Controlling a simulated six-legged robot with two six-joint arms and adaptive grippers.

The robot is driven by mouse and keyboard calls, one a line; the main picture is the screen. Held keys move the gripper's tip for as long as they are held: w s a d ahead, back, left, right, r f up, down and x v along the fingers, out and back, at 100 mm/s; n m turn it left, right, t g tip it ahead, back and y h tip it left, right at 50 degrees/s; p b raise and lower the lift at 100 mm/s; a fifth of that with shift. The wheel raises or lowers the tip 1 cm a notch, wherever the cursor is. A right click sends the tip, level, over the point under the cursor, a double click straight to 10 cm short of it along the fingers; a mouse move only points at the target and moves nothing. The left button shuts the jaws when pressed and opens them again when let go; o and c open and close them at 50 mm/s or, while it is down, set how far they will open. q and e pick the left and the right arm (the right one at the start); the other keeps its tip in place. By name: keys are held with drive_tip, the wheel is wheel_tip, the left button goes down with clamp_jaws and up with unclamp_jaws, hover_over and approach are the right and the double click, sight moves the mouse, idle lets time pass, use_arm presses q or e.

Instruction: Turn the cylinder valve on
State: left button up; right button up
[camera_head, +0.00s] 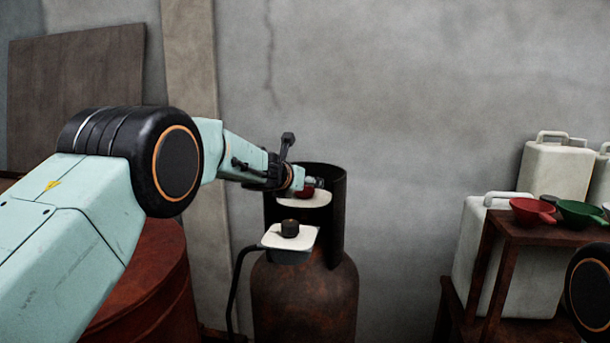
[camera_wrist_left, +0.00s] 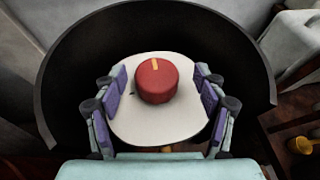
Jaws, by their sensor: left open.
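A rusty brown gas cylinder (camera_head: 305,300) stands upright against the wall, with a dark open collar (camera_head: 327,225) around its top. Its valve is a red round knob (camera_wrist_left: 157,82) with a yellow mark on top, over a white plate (camera_wrist_left: 160,128). In the head view the red knob (camera_head: 305,192) is partly hidden by my left gripper (camera_head: 309,183). In the wrist view my left gripper (camera_wrist_left: 160,77) is open, its purple-padded fingers on either side of the knob with gaps between. My right gripper is out of view.
A dark knob sits on a white-topped box (camera_head: 287,240) with a black hose at the cylinder's front. A rusty drum (camera_head: 150,285) stands left. On the right, a rusty stand (camera_head: 500,235) holds red and green funnels (camera_head: 580,212), near white jugs (camera_head: 555,170).

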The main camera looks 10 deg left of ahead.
use_arm(q)
drive_tip(key=shift+w+a+p, duration=0.1)
drive_tip(key=shift+w+p, duration=0.2)
drive_tip(key=shift+p, duration=0.05)
drive_tip(key=shift+w+f+p, duration=0.45)
drive_tip(key=shift+w+f, duration=0.1)
drive_tip(key=shift+w, duration=0.15)
drive_tip(key=shift+w+f, duration=0.15)
drive_tip(key=shift+w, duration=0.05)
drive_tip(key=shift+s+r, duration=0.25)
drive_tip(key=shift+s, duration=0.1)
drive_tip(key=shift+w+f, duration=0.3)
drive_tip(key=shift+w, duration=0.05)
drive_tip(key=c, duration=0.4)
drive_tip(key=shift+r, duration=0.1)
drive_tip(key=c, duration=0.8)
drive_tip(key=shift+o, duration=0.2)
